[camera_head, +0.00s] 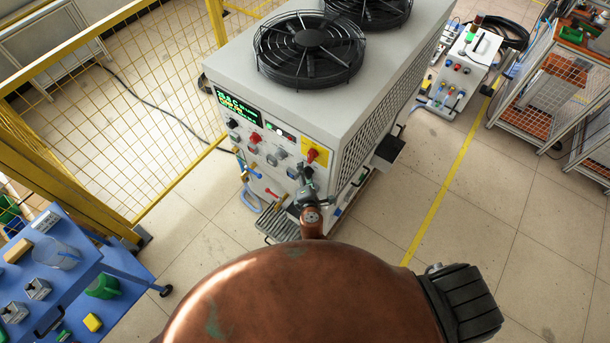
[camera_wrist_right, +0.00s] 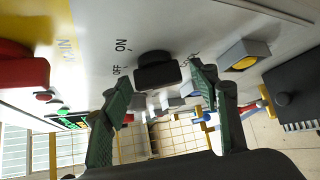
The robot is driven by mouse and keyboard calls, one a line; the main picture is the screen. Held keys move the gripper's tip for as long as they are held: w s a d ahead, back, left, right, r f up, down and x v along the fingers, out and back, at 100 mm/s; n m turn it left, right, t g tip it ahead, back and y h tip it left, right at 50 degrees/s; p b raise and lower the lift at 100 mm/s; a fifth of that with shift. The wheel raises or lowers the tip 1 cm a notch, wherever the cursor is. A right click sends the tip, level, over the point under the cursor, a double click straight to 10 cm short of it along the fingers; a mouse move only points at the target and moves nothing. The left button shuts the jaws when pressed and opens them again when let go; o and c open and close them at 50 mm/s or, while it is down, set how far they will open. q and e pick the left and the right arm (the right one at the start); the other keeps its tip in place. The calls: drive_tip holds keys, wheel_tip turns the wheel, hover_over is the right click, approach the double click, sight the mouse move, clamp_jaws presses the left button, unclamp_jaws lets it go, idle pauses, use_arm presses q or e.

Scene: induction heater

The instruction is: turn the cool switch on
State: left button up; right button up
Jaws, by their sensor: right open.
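The front panel of the grey-white heater unit (camera_head: 345,95) faces me in the head view. In the right wrist view a black rotary switch (camera_wrist_right: 158,70) sits on the panel, with OFF and ON printed beside it; another label near it is partly covered by a finger. My right gripper (camera_head: 306,188) is close to the lower right of the panel. Its green-padded fingers (camera_wrist_right: 160,82) are open, one on each side of the black switch. I cannot tell whether they touch it. In the head view the gripper hides this switch. My left gripper is in neither view.
A red main switch (camera_head: 315,156) on a yellow plate is close to my right gripper. A lit display (camera_head: 238,106) and several knobs share the panel. A yellow mesh fence (camera_head: 150,110) stands left, a blue cart (camera_head: 70,270) lower left.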

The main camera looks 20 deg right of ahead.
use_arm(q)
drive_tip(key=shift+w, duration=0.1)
